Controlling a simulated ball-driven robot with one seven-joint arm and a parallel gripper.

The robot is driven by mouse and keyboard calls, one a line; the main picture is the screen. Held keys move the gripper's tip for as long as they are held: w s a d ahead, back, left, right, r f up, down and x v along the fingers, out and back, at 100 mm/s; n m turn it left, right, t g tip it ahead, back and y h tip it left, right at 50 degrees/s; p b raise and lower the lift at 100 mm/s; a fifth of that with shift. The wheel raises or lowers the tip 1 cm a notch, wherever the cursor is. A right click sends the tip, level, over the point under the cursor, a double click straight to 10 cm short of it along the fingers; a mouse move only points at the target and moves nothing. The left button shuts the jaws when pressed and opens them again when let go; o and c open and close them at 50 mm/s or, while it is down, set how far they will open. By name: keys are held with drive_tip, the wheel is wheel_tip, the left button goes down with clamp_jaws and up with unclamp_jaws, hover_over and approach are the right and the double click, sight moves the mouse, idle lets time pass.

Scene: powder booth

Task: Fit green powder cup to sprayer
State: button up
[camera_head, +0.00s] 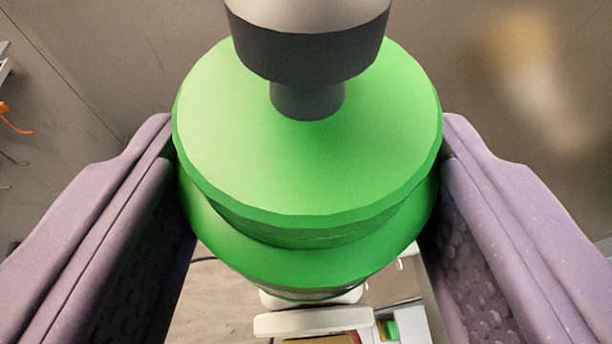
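The green powder cup (310,165) fills the middle of the camera_head view, with a broad round top and a stepped, narrower body below. My gripper (308,140) has its two purple fingers on the left and right sides of the cup, and both appear to press against its rim. A silver and dark grey cylindrical part (308,45) with a narrow neck stands over the far part of the green top. Whether this part belongs to the cup or to the sprayer, I cannot tell. I cannot clearly make out the sprayer.
Below the cup, partly hidden by it, is a white rounded object (312,321). A pale box-like thing with a small green item (389,329) is at the bottom edge. An orange hooked item (14,120) is at the far left. The brown-grey surface around is mostly bare.

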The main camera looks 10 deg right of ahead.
drive_tip(key=shift+r+p, duration=0.2)
drive_tip(key=shift+p, duration=0.45)
drive_tip(key=shift+f+m+h+p, duration=0.15)
drive_tip(key=shift+m+h+p, duration=0.7)
drive_tip(key=shift+p, duration=1.05)
drive_tip(key=o, duration=1.1)
drive_tip(key=shift+c, duration=0.2)
drive_tip(key=v, duration=0.8)
wheel_tip(320, 180, up, 9)
drive_tip(key=w+a+n+t+y+b, duration=0.25)
drive_tip(key=y+b, duration=0.25)
drive_tip(key=b, duration=1.1)
drive_tip(key=s+d+r+h+b, duration=0.2)
drive_tip(key=s+d+r+b, duration=0.2)
drive_tip(key=s+r+b, duration=0.4)
drive_tip(key=s+b, duration=0.1)
drive_tip(key=s, duration=0.3)
drive_tip(key=shift+s+d+r, duration=0.15)
drive_tip(key=shift+d+r, duration=0.1)
drive_tip(key=shift+r, duration=0.05)
